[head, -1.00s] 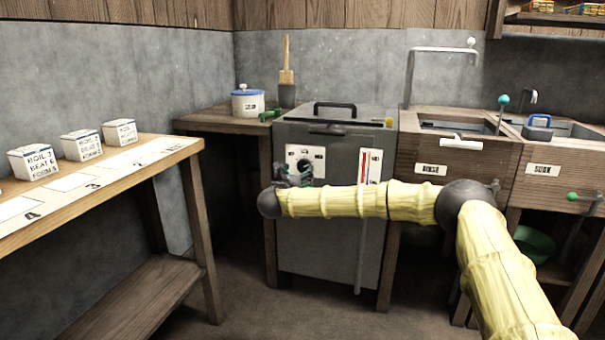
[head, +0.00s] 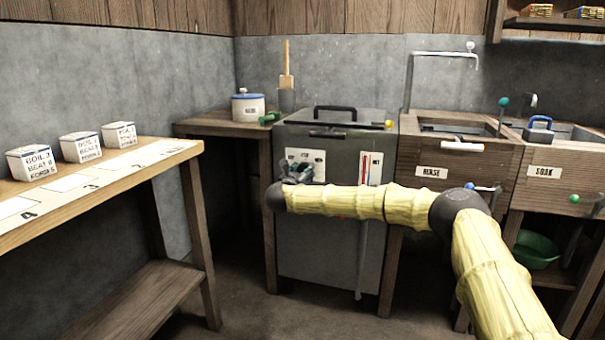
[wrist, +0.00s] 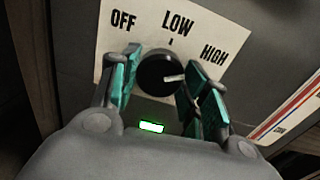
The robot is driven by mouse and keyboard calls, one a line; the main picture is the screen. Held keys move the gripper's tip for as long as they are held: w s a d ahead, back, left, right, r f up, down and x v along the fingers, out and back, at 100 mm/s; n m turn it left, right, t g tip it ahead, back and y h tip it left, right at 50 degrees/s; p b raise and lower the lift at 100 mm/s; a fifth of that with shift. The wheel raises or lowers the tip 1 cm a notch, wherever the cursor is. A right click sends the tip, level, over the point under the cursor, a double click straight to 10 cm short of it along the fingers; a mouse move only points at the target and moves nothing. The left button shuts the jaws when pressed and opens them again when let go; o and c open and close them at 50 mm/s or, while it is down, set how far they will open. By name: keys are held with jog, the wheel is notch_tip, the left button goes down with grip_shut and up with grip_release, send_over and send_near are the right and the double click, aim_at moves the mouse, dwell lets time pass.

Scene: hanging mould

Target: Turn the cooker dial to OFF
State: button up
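The cooker (head: 330,240) is a grey box with a pale dial label on its front. In the wrist view the dial (wrist: 158,72) is a round black knob with a white pointer mark. The pointer aims right, below the word HIGH on the label (wrist: 185,30); OFF is at upper left and LOW at the top. My gripper (wrist: 160,80) has its teal-padded fingers on either side of the dial, close to its rim. Whether they press on it I cannot tell. In the head view my gripper (head: 298,172) is at the cooker front and partly hides the dial.
A red-and-white gauge strip (head: 372,168) is right of the dial. A white pot (head: 248,106) stands on a side table. The wooden RINSE (head: 432,172) and SOAK (head: 543,171) sinks are at right. A bench (head: 190,152) with several labelled boxes is at left. Floor in front is clear.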

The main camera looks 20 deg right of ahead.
jog(key=shift+r+n+p, duration=0.15)
jog(key=shift+n+p, duration=0.15)
jog(key=shift+p, duration=0.15)
jog(key=shift+c, duration=0.4)
jog(key=shift+r+n+p, duration=0.15)
jog(key=shift+n+p, duration=0.75)
jog(key=shift+p, duration=0.2)
jog(key=n+p, duration=0.2)
jog(key=shift+n+p, duration=0.3)
jog(key=shift+p, duration=0.1)
jog(key=n+p, duration=0.3)
jog(key=shift+n, duration=0.4)
jog(key=n+p, duration=0.8)
jog(key=n, duration=0.2)
jog(key=n+p, duration=0.2)
jog(key=n, duration=0.1)
jog(key=shift+f, duration=0.2)
jog(key=shift+f+n+p, duration=0.15)
jog(key=shift+n+p, duration=0.45)
jog(key=shift+n, duration=0.5)
